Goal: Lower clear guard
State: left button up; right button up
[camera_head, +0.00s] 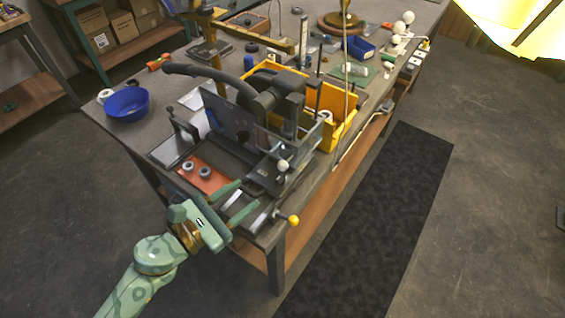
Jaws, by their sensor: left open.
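A dark bench machine (232,120) with a long curved handle stands on the near end of the workbench. What looks like the clear guard (312,137) is a see-through panel on the machine's right side. It appears raised, but its edges are hard to make out. My left gripper (249,195) comes in from the lower left at the front edge of the bench. My right gripper is out of view.
A rod with a yellow knob (293,220) sticks out at the bench's front corner. An orange-red plate (203,174) with two small round parts lies left of the fingers. A yellow bin (341,101) stands behind the machine, and a blue bowl (127,104) is at left.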

pick_arm(q)
jog(key=p+x, duration=0.1)
jog(key=x, duration=1)
jog(key=shift+w, duration=0.15)
jog(key=shift+d, duration=0.1)
grip_shut()
notch_tip(320, 180, down, 5)
jog(key=b, duration=0.5)
jog(key=shift+f, duration=0.2)
jog(key=shift+r, duration=0.15)
grip_release()
